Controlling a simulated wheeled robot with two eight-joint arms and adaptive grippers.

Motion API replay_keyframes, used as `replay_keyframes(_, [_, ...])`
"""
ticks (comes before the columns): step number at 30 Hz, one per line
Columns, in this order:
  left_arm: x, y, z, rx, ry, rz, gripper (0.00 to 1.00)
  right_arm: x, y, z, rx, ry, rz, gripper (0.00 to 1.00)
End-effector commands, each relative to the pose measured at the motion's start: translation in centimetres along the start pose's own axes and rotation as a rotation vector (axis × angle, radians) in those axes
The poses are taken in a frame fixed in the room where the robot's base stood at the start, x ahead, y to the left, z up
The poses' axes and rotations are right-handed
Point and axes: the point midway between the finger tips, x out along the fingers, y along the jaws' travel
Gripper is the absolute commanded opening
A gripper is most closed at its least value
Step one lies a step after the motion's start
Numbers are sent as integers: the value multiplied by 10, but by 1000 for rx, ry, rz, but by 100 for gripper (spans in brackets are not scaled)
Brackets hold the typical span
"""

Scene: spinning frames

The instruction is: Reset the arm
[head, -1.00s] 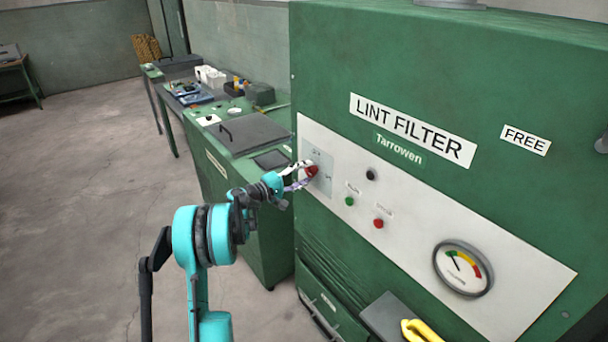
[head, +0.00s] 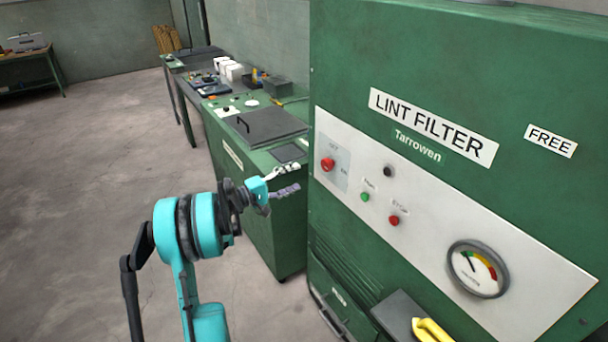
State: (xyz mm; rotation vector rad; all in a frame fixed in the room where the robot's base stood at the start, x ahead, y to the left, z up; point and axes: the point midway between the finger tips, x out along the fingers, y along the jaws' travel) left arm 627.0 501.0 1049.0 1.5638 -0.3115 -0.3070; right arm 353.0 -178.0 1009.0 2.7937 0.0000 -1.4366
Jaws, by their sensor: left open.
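My left gripper (head: 287,181) is open and empty, in front of the green workbench and to the left of the lint filter cabinet (head: 450,70). Its two fingers are spread and touch nothing that I can see. The teal left arm reaches in from the lower left. The red knob (head: 328,165) on the white control panel (head: 430,235) stands clear to the right of the fingers. My right gripper is not in view.
A green workbench (head: 262,200) with a grey lid stands behind the gripper. A gauge (head: 478,268), a green button (head: 365,197) and a red button (head: 394,221) are on the panel. A yellow object (head: 430,330) lies at the bottom. Open floor (head: 90,190) is at left.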

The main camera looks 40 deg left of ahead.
Motion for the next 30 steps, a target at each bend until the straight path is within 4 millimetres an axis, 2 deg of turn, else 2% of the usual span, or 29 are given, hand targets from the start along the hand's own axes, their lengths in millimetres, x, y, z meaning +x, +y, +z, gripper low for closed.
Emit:
replay_keyframes(6, [-8,0,0,0,1,0,61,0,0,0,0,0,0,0])
replay_keyframes(19, [-8,0,0,0,0,0,61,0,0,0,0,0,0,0])
replay_keyframes(22, [-2,2,7,5,-9,-16,61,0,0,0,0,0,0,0])
replay_keyframes(26, [19,10,46,41,-50,-109,61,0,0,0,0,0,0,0])
replay_keyframes(29, [38,17,97,101,-103,-231,61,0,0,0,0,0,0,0])
replay_keyframes(30, [43,18,120,133,-125,-285,61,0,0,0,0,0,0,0])
